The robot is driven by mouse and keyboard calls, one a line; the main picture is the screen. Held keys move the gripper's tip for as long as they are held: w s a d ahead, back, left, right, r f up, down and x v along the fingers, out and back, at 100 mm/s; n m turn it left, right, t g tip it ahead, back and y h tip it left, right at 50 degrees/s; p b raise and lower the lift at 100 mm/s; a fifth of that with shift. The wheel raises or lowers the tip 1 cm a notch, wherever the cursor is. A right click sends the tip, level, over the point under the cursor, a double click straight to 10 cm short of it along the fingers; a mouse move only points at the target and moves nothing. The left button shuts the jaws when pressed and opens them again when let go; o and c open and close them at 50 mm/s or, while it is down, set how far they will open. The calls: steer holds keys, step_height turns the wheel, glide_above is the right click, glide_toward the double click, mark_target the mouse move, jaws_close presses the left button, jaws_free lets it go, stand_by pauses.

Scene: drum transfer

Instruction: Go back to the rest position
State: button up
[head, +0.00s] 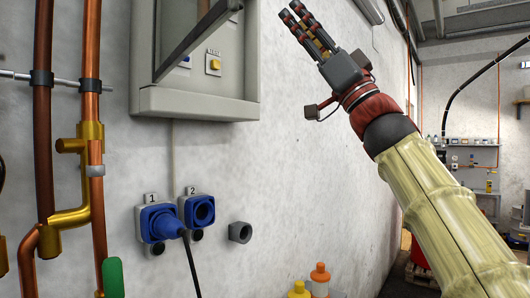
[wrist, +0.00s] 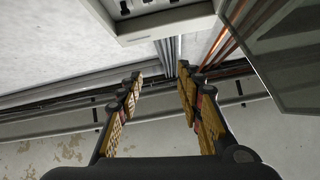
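My gripper (head: 307,28) is raised at the top middle of the head view, to the right of the grey wall cabinet and apart from it. In the wrist view my gripper (wrist: 158,82) shows its two fingers spread with a gap between them and nothing held. My arm runs from the lower right up to it. The rest position itself is not marked in either view.
A grey wall cabinet (head: 215,85) has its door ajar. Copper pipes (head: 90,120) run at the left. Yellow (head: 299,290) and orange (head: 320,280) bottles stand low.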

steer(key=w+a+f+m+g+h, duration=0.1)
steer(key=w+a+f+m+h, duration=0.1)
steer(key=w+f, duration=0.35)
steer(key=w+a+f+m+g+h, duration=0.1)
steer(key=w+a+f+m+h, duration=0.15)
steer(key=f, duration=0.55)
steer(key=w+a+f+m+h, duration=0.1)
steer(key=w+a+f+h, duration=0.15)
steer(key=f, duration=0.45)
step_height(320, 180, down, 22)
steer(key=s+d+m+g+h, duration=0.1)
steer(key=s+m+g+h, duration=0.25)
steer(key=h, duration=0.25)
steer(key=s+d+f+m+g+h+p, duration=0.1)
steer(key=s+d+f+g+h, duration=0.3)
steer(key=s+f, duration=0.55)
steer(key=s+d+f+g+h+p, duration=0.15)
steer(key=s+d+f, duration=0.45)
steer(key=f, duration=0.7)
steer(key=s+d+f+h, duration=0.2)
steer(key=s+d+f, duration=0.1)
steer(key=s, duration=0.4)
steer(key=s+d+f+n+h+p, duration=0.1)
steer(key=s+d+f, duration=0.3)
steer(key=s, duration=0.4)
steer(key=shift+s+d+f+g+h, duration=0.2)
steer(key=shift+d+g+h, duration=0.2)
steer(key=shift+h, duration=0.35)
